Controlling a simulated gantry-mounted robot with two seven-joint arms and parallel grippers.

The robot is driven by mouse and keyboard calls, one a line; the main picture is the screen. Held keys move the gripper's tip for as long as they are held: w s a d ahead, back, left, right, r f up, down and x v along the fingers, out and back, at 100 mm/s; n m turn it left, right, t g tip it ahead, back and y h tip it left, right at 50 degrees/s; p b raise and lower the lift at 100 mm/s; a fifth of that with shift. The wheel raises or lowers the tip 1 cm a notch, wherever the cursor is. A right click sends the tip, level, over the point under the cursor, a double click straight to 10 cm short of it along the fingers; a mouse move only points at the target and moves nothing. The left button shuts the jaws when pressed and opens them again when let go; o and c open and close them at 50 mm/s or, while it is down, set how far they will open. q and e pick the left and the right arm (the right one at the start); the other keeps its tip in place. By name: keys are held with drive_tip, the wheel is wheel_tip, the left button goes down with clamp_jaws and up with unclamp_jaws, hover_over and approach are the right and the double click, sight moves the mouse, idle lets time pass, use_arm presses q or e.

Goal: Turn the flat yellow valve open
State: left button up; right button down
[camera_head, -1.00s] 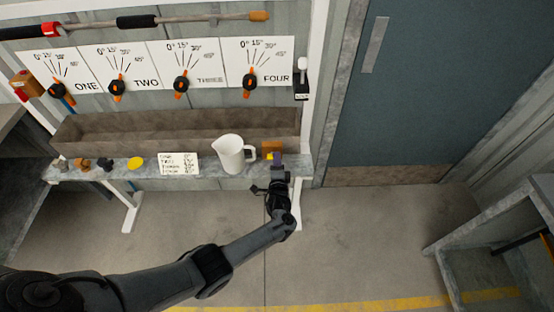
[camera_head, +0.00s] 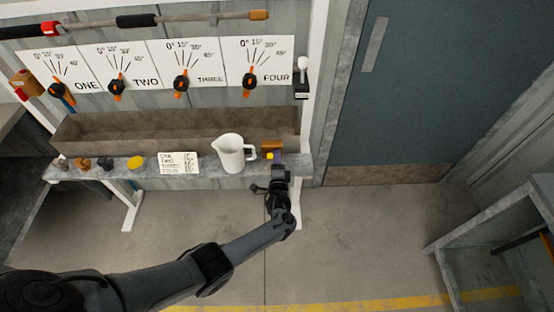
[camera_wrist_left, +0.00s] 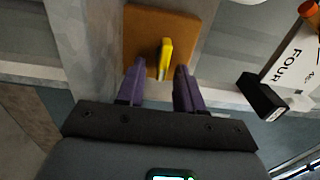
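The flat yellow valve (camera_wrist_left: 165,55) stands as a narrow yellow handle on an orange-brown block (camera_wrist_left: 185,28) in the left wrist view. In the head view the yellow handle (camera_head: 269,156) shows small in front of the block (camera_head: 272,145), at the right end of the ledge. My left gripper (camera_wrist_left: 158,82) is open, its two purple fingers apart on either side of the handle's lower end. I cannot tell whether either finger touches it. In the head view the left gripper (camera_head: 278,160) is at the ledge's front edge. My right gripper is not in view.
A white pitcher (camera_head: 232,153) stands just left of the block on the ledge. A label card (camera_head: 178,163) and a round yellow knob (camera_head: 135,163) are farther left. A brown trough (camera_head: 180,130) runs behind. A white-handled switch (camera_head: 302,80) is on the right post.

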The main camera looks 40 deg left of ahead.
use_arm(q)
drive_tip(key=shift+s+d, duration=0.1)
drive_tip(key=shift+s+d+r+p, duration=0.1)
drive_tip(key=shift+s+d+p, duration=0.15)
drive_tip(key=shift+p, duration=0.1)
drive_tip(key=p+v, duration=0.3)
drive_tip(key=v, duration=0.7)
drive_tip(key=shift+a, duration=0.1)
